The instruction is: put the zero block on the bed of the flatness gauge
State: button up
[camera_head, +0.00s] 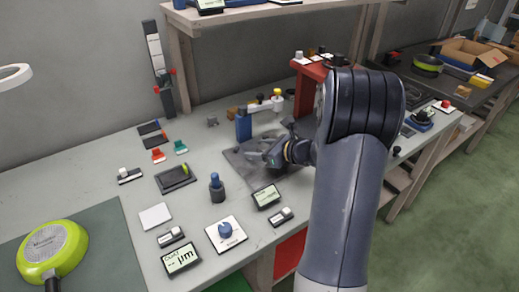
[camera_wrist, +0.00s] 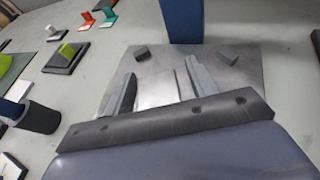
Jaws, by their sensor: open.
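The flatness gauge has a blue column (camera_head: 243,129) and a flat grey bed (camera_head: 238,158). In the wrist view the column (camera_wrist: 195,20) rises behind the bed (camera_wrist: 240,68), and two small dark blocks stand on the bed's far part. A bright, flat metal piece (camera_wrist: 157,88), which looks like the zero block, lies on the bed between my fingers. My gripper (camera_wrist: 155,82) is open, low over the bed, with one finger on each side of the bright piece. Contact with it cannot be told. In the head view my gripper (camera_head: 270,156) hides part of the bed.
A blue-topped dark cylinder (camera_head: 217,187) stands left of the bed; a small display (camera_head: 266,196) lies in front of it. A red stand (camera_head: 312,75) is behind my arm. A green pan (camera_head: 52,248) lies far left. A wooden shelf (camera_head: 260,12) hangs above the back.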

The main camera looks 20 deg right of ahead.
jog(key=shift+r, duration=0.1)
jog(key=shift+r+p, duration=0.2)
jog(key=shift+p, duration=0.1)
jog(key=v, duration=1.2)
jog(key=shift+f, duration=0.15)
